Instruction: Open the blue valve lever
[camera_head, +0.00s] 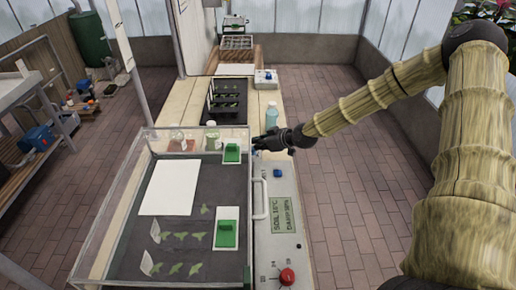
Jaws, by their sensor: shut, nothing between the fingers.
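My gripper (261,143) is shut at the far right corner of the clear-walled planter box, above the pale control panel (290,238). A small blue part (278,173) sits on the panel just below and in front of my gripper. More blue shows right by the fingertips, partly hidden by them. At this size I cannot tell which blue part is the valve lever, how it is turned, or whether my fingers touch it.
The clear planter box (118,196) holds seedlings, a white sheet (168,188) and green-handled pieces. The panel carries a red knob (287,276) and a display (285,213). A pale blue bottle (272,117) stands behind my gripper. Brick floor right of the bench is clear.

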